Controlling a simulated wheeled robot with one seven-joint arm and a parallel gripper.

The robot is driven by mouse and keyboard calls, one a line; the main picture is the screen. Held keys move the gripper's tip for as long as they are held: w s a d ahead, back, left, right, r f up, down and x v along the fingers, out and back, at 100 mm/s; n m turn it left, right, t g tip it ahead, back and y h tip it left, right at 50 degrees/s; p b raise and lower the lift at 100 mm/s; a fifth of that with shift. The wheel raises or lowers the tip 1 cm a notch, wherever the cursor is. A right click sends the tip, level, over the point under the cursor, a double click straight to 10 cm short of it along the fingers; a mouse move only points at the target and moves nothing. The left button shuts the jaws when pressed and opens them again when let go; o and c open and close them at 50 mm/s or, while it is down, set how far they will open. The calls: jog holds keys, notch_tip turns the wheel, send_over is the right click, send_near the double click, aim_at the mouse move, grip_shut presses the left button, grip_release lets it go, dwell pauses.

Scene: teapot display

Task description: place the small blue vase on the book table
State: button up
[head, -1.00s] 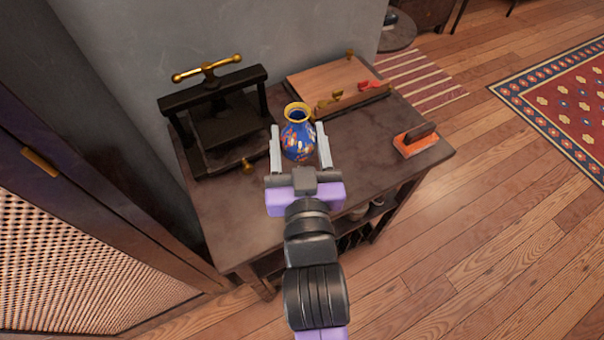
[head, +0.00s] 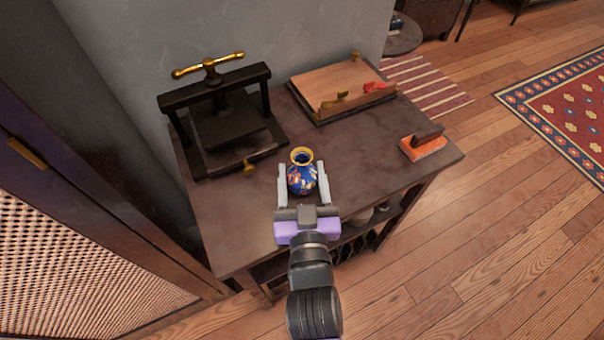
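The small blue vase (head: 302,178) has a gold rim and orange and white patterning. It is upright over the front middle of the dark table (head: 235,215). My gripper (head: 303,188) reaches in from the front, with one pale finger on each side of the vase's body. The fingers appear closed against the vase. I cannot tell whether the vase's base touches the tabletop, as its lower part is partly hidden by the gripper.
A black book press (head: 222,120) with a gold handle stands at the back left. A wooden board (head: 340,85) with a red item lies at the back right. An orange block with a dark handle (head: 423,147) is near the right edge. Bare tabletop surrounds the vase.

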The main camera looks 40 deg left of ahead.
jog(key=shift+f, duration=0.1)
jog(key=o, duration=1.5)
jog(key=shift+o, duration=0.2)
jog(key=shift+r, duration=0.2)
jog(key=p+v, duration=0.1)
jog(key=v, duration=1.1)
